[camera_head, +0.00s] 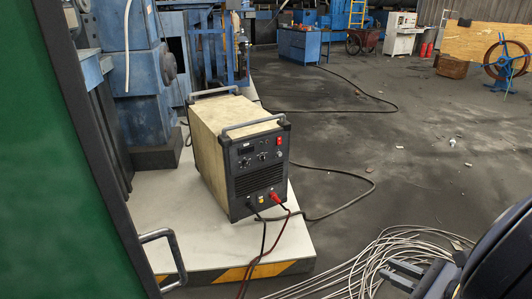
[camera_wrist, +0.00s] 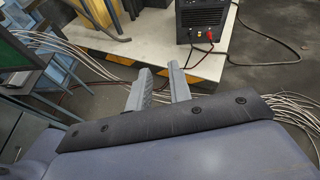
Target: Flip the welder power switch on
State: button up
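The welder (camera_head: 240,140) is a tan box with a dark front panel. It stands upright on a pale platform in the head view. A small red switch (camera_head: 279,141) sits at the upper right of its front panel; its on or off position is too small to tell. In the wrist view, the lower part of the welder (camera_wrist: 203,14) shows at the top edge, and the switch is out of frame. My gripper (camera_head: 398,272) is at the lower right of the head view, well apart from the welder. The wrist view shows its two fingers (camera_wrist: 160,71) parted, with nothing between them.
The platform (camera_head: 200,240) has a yellow-black striped front edge. Red and black cables hang from the welder front. Coiled wire (camera_head: 375,265) lies on the floor near my gripper. A green panel (camera_head: 50,180) fills the left. Floor to the right of the welder is mostly clear.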

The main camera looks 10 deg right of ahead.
jog(key=shift+m+t, duration=0.3)
jog(key=shift+t, duration=0.6)
jog(key=w+a+f+b, duration=0.1)
jog(key=w+f+b, duration=0.6)
jog(key=f+b, duration=0.1)
jog(key=b, duration=0.1)
jog(key=w+a+f+b, duration=0.1)
jog(key=w+f+b, duration=0.3)
jog(key=shift+w+a+f+b, duration=0.3)
jog(key=shift+f+b, duration=0.05)
jog(key=shift+b, duration=0.05)
grip_shut()
jog(key=w+a+f+m+b, duration=0.1)
jog(key=w+a+f+b, duration=0.3)
jog(key=w+f+b, duration=0.1)
jog(key=w+a+f+m+t+b, duration=0.1)
jog(key=w+a+f+b, duration=0.3)
jog(key=w+f+b, duration=0.2)
notch_tip(320, 180, down, 2)
jog(key=shift+f+b, duration=0.2)
jog(key=shift+b, duration=1.05)
jog(key=shift+a, duration=0.1)
